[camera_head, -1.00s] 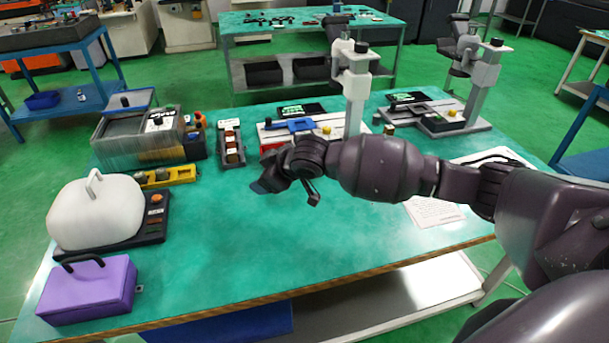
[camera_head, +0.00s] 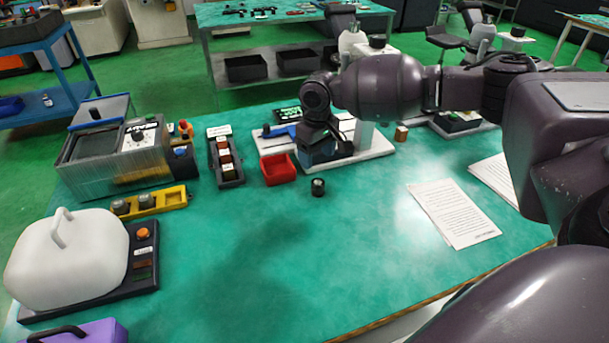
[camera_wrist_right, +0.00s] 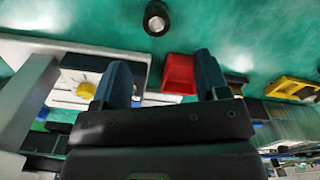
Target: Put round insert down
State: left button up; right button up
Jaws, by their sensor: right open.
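A small dark round piece with a pale centre on top, which looks like the round insert (camera_head: 318,186), stands on the green tabletop (camera_head: 270,250). It also shows at the top of the right wrist view (camera_wrist_right: 157,18), beyond the fingertips and apart from them. My right gripper (camera_head: 322,160) is over the back of the table, just behind the insert. In the right wrist view its two blue fingers (camera_wrist_right: 163,72) are spread with nothing between them. My left gripper is out of view.
A red open bin (camera_head: 278,170) sits left of the insert. A white-based measuring stand (camera_head: 375,150) is behind my right gripper, partly hidden. A yellow holder (camera_head: 150,202), a white-covered device (camera_head: 65,262) and paper sheets (camera_head: 455,215) flank a clear central tabletop.

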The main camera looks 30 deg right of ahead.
aim_at(318, 182)
jog(key=shift+w+f, duration=0.1)
jog(key=shift+w, duration=0.2)
jog(key=shift+f, duration=0.2)
jog(key=f, duration=0.3)
jog(key=f+b, duration=0.1)
jog(key=shift+s+f, duration=0.2)
jog(key=shift+s, duration=0.05)
jog(key=shift+f, duration=0.5)
jog(key=f, duration=0.2)
jog(key=f+b, duration=0.1)
jog(key=f, duration=0.1)
jog(key=shift+s+d+f, duration=0.2)
jog(key=shift+f, duration=0.2)
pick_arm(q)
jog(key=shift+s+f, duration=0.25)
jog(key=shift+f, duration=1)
